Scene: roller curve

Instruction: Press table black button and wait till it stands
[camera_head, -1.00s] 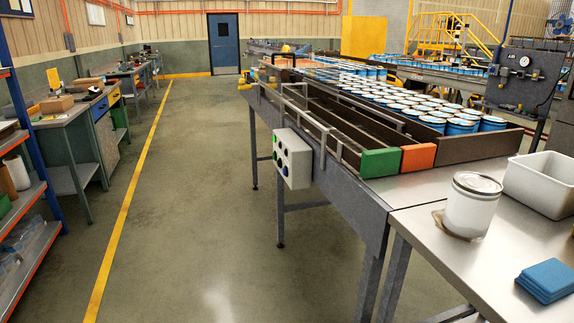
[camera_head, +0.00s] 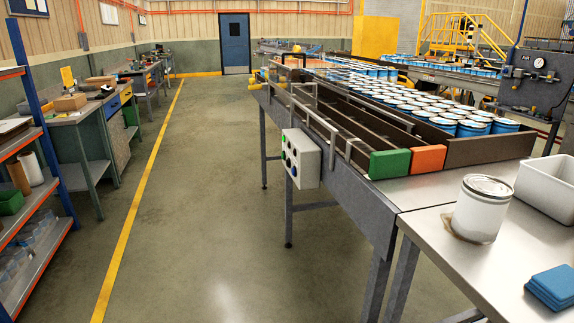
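A pale grey control box (camera_head: 310,164) hangs on the near left side of the roller conveyor table (camera_head: 362,207). Its left face carries several small round buttons, one green near the top and darker ones below. The face is seen at a steep angle, so I cannot clearly tell which button is the black one. Neither of my grippers is in view, and nothing touches the box.
Rows of white and blue cans (camera_head: 430,101) stand on the conveyor. A metal table (camera_head: 440,250) at front right holds a white can (camera_head: 478,212), a white bin (camera_head: 548,188) and blue pads (camera_head: 553,284). Shelves (camera_head: 40,200) stand at left. The floor (camera_head: 215,210) between is clear.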

